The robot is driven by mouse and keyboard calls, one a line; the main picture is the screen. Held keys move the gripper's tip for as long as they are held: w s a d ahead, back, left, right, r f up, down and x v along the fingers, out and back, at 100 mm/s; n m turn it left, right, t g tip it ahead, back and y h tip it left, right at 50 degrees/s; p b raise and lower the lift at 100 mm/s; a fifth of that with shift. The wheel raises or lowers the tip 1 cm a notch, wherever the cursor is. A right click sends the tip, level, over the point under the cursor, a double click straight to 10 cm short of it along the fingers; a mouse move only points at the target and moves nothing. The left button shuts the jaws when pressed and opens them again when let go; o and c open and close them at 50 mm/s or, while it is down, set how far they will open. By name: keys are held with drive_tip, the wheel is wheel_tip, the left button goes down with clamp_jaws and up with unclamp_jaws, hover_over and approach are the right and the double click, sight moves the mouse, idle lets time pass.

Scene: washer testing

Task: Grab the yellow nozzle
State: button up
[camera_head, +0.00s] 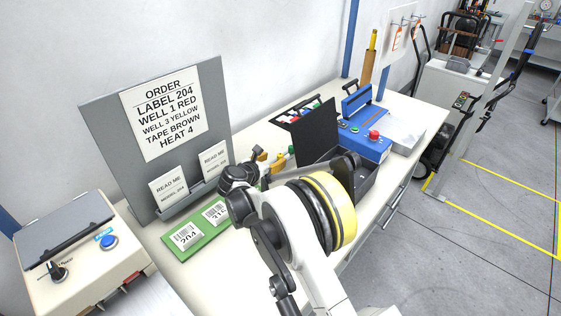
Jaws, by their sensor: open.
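Small yellow parts (278,161) show on the bench at the middle, just past the dark end of my arm. They are small and partly covered, and I cannot tell for sure which one is the yellow nozzle. My gripper (248,175) is the dark mechanism right beside them, on their near left side. It is open, with no object seen in it. Its fingertips are largely hidden, and I cannot tell whether they touch the yellow parts.
A grey order board (216,105) stands behind a green label card (199,228). A black open lid (318,132) and a blue machine (368,143) with a red button stand right. A cream control box (85,262) is at left. My arm covers the bench's front middle.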

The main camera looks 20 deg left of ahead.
sight(280, 155)
drive_tip(key=x, duration=0.1)
drive_tip(key=b+x, duration=0.1)
drive_tip(key=x, duration=0.1)
drive_tip(key=b+x, duration=0.1)
drive_tip(key=x, duration=0.1)
drive_tip(key=shift+d+r, duration=0.2)
drive_tip(key=shift+d, duration=0.15)
drive_tip(key=shift+r, duration=0.15)
drive_tip(key=shift+c, duration=0.5)
clamp_jaws()
